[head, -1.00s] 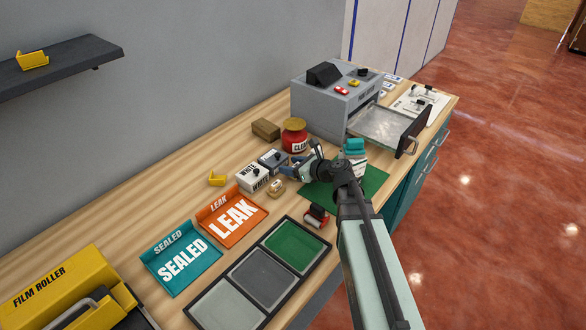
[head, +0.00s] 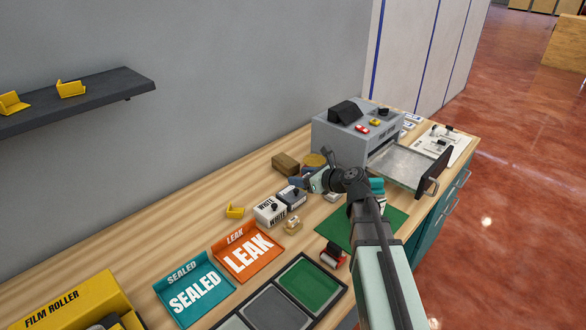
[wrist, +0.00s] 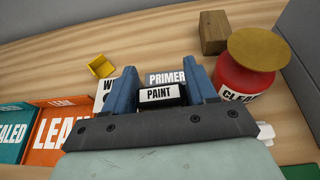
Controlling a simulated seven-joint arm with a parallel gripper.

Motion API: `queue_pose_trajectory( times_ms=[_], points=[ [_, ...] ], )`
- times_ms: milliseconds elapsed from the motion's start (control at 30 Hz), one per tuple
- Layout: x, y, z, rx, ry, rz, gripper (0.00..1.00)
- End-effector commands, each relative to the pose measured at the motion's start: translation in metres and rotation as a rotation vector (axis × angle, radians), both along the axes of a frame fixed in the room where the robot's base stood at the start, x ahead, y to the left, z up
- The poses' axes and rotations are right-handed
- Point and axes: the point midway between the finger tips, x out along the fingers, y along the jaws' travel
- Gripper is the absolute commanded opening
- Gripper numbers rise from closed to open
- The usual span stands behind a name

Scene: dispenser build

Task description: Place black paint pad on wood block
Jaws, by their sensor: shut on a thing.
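My gripper (wrist: 161,80) is shut on the black paint pad (wrist: 160,96), a dark piece with a white face reading PAINT, seen between the blue fingers in the wrist view. In the head view my gripper (head: 304,183) is above the table near the primer pad, and the held pad cannot be made out there. The wood block (head: 286,163) stands on the table behind the gripper, apart from it. It also shows in the wrist view (wrist: 214,32), at the upper right beyond the fingers, with a bare top.
The red jar (wrist: 242,82) with a gold lid stands close right of the gripper, beside the block. The primer pad (head: 292,195) and white pad (head: 270,212) stand below and left. A yellow holder (head: 235,211) is further left. Table left of the block is clear.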

Motion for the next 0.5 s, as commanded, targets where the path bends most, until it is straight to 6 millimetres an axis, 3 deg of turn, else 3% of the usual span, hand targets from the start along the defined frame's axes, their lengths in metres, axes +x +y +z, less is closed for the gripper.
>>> queue_pose_trajectory(
  times_ms=[33, 500],
  points=[
    [0.020, 0.007, 0.004, 0.001, -0.005, 0.010, 0.28],
    [0.192, 0.067, 0.039, 0.016, -0.013, 0.130, 0.28]
  ],
)
